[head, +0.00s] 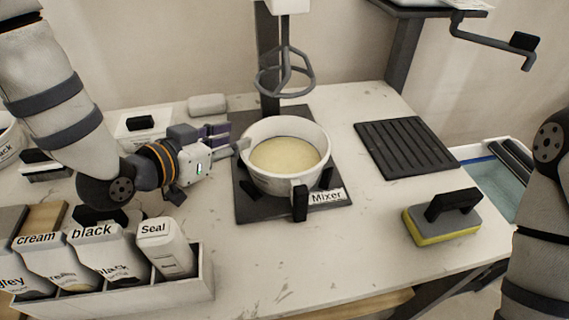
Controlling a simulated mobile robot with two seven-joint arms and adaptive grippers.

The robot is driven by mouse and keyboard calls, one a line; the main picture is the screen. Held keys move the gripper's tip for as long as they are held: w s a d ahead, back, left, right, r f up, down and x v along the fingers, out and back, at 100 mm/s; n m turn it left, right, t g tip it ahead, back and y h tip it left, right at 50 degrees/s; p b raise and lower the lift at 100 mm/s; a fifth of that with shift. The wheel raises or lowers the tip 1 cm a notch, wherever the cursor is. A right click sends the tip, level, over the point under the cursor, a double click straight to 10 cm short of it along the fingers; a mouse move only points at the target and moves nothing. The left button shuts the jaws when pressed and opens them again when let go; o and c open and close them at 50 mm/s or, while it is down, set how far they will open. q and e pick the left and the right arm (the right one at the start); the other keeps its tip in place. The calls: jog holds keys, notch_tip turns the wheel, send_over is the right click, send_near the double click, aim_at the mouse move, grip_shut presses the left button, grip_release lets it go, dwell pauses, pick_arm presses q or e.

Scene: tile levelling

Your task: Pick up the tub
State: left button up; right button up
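The tub (262,182) is a round white bowl holding pale cream mix. It stands upright on the dark mixer base (250,208), with the whisk (284,82) raised above it. A black handle-like part (300,203) is on its front, and a grey lug is on its left side. My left gripper (228,142) is at the tub's left side, with its fingertips beside the lug. Whether the fingers touch or close on it cannot be made out. My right arm is at the right edge; its gripper is out of view.
A yellow-and-grey sponge float (443,222) and a black ribbed mat (405,148) lie to the right. A white bin (205,285) with labelled bags and a Seal carton (166,248) stands front left. A water tray (490,178) is at far right. The front middle table is clear.

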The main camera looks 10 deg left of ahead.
aim_at(252, 136)
pick_arm(q)
jog(key=b+x, duration=0.1)
jog(key=x, duration=0.5)
jog(key=shift+d+f, duration=0.1)
jog(key=shift+f, duration=0.15)
jog(key=shift+w+d, duration=0.1)
jog(key=shift+w, duration=0.15)
jog(key=shift+r, duration=0.15)
pick_arm(e)
jog(key=shift+s+f+g, duration=0.3)
jog(key=shift+s+f, duration=0.5)
jog(key=shift+s, duration=0.05)
pick_arm(q)
grip_shut()
